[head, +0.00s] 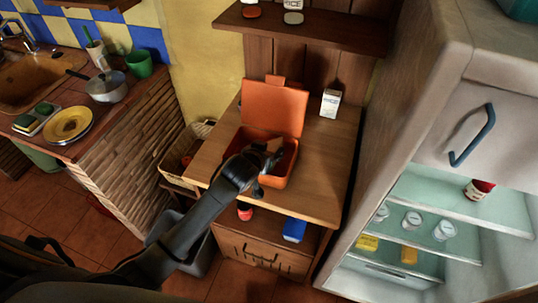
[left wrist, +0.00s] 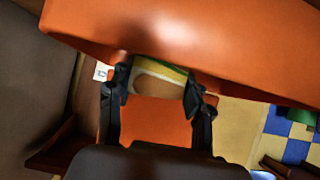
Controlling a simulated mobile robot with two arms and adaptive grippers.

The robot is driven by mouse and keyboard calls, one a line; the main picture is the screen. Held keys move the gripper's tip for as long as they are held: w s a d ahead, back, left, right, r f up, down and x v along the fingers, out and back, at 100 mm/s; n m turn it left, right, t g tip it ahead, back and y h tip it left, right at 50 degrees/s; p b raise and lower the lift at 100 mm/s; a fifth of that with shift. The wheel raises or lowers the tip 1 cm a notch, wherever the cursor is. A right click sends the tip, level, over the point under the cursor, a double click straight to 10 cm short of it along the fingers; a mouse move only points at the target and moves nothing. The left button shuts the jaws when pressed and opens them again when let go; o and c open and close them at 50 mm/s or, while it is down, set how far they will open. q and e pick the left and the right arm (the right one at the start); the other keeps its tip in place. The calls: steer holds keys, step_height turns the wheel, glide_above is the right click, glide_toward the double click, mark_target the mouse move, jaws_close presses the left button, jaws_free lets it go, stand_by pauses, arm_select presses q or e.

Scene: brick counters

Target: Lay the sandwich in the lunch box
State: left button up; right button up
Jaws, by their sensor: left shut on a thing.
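The orange lunch box (head: 287,172) stands on the wooden cabinet top with its lid (head: 273,108) up at the back. My left gripper (head: 268,160) reaches in over the box's opening. It is shut on the sandwich (left wrist: 160,78), whose pale bread and green and yellow filling show between the fingers in the left wrist view. A small light brown part of the sandwich (head: 274,146) shows beside the fingers in the head view. The arm hides part of the box, and I cannot tell whether the sandwich touches its floor. My right gripper is not in view.
A white carton (head: 330,103) stands right of the lid. A shelf (head: 310,28) hangs above. The open fridge (head: 440,205) is at the right. A counter with a pot (head: 107,88) and yellow plate (head: 68,124) is at the left. The cabinet top's front right is clear.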

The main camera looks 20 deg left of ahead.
arm_select(q)
steer(key=shift+f+p, duration=0.45)
steer(key=shift+f, duration=1.1)
steer(key=shift+f, duration=0.15)
steer(key=o, duration=0.6)
steer(key=b+v, duration=0.1)
steer(key=v, duration=1.1)
steer(key=shift+a+r, duration=0.1)
steer(key=shift+r, duration=0.1)
